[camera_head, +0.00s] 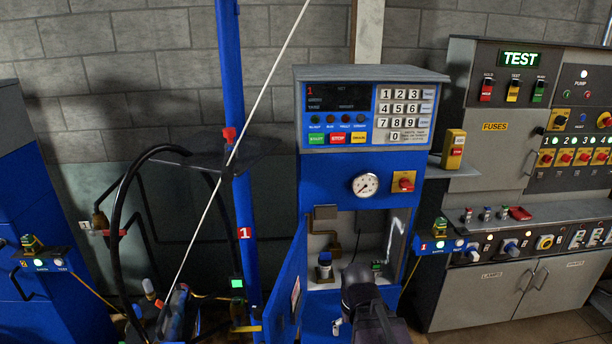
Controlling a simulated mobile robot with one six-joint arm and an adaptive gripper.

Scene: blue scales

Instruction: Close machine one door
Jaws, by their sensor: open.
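Machine one (335,178) is the blue cabinet in the middle, with a display, a keypad and a gauge. Its blue door (287,283) stands open, swung out to the left of the lower compartment. Inside the compartment (350,222) are a brown pipe and a small dark blue-topped fitting (324,266). My gripper (362,292) is dark and sits low in front of the compartment, to the right of the door and apart from it. It is open; its fingertips are hard to make out.
A blue post (236,120) marked 1 stands left of the machine, with a black hose (118,215) beside it. A grey test bench (480,290) stands close on the right. Another blue cabinet (30,200) is at the far left.

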